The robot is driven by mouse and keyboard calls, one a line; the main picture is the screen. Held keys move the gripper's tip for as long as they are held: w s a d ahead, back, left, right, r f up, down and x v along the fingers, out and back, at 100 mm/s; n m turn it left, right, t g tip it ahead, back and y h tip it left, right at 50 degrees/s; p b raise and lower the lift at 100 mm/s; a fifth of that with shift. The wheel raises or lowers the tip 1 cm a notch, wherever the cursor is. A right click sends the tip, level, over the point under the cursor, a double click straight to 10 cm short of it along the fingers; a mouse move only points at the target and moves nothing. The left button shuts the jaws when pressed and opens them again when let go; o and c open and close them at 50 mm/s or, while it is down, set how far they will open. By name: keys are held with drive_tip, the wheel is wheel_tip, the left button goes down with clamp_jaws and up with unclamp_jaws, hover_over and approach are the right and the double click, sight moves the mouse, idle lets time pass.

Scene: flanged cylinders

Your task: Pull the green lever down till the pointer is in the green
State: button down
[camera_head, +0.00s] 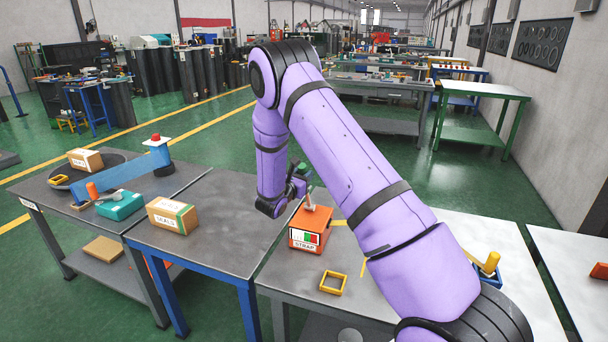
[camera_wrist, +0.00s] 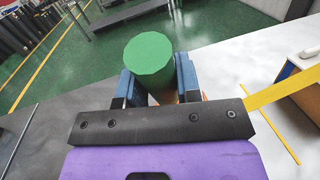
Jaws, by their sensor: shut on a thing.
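The orange box labelled STRAP (camera_head: 309,228) stands on the table, with a small gauge (camera_head: 304,237) on its front showing white, red and green areas. The pointer is too small to read. A pale lever shaft (camera_head: 309,198) rises from the box top toward my gripper (camera_head: 300,184). The green lever grip (camera_wrist: 150,56) shows as a round green end between the two blue fingers of my gripper (camera_wrist: 158,84) in the wrist view. My gripper is shut on it, above the box. My arm and fingers hide part of the grip and shaft.
A yellow square frame (camera_head: 333,282) lies in front of the box. A cardboard box labelled SEALS (camera_head: 172,215) stands on the table to the left.

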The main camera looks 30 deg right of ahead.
drive_tip(key=shift+s+a+f+t+h, duration=0.25)
drive_tip(key=shift+s+a+f+h, duration=0.2)
drive_tip(key=shift+s+a+h, duration=0.15)
drive_tip(key=shift+s+a+f+t+h, duration=0.25)
drive_tip(key=shift+s+a+f+h, duration=0.2)
drive_tip(key=shift+a, duration=0.25)
drive_tip(key=c, duration=0.8)
unclamp_jaws()
drive_tip(key=v, duration=1)
drive_tip(key=shift+s+a, duration=0.15)
drive_tip(key=shift+a, duration=0.2)
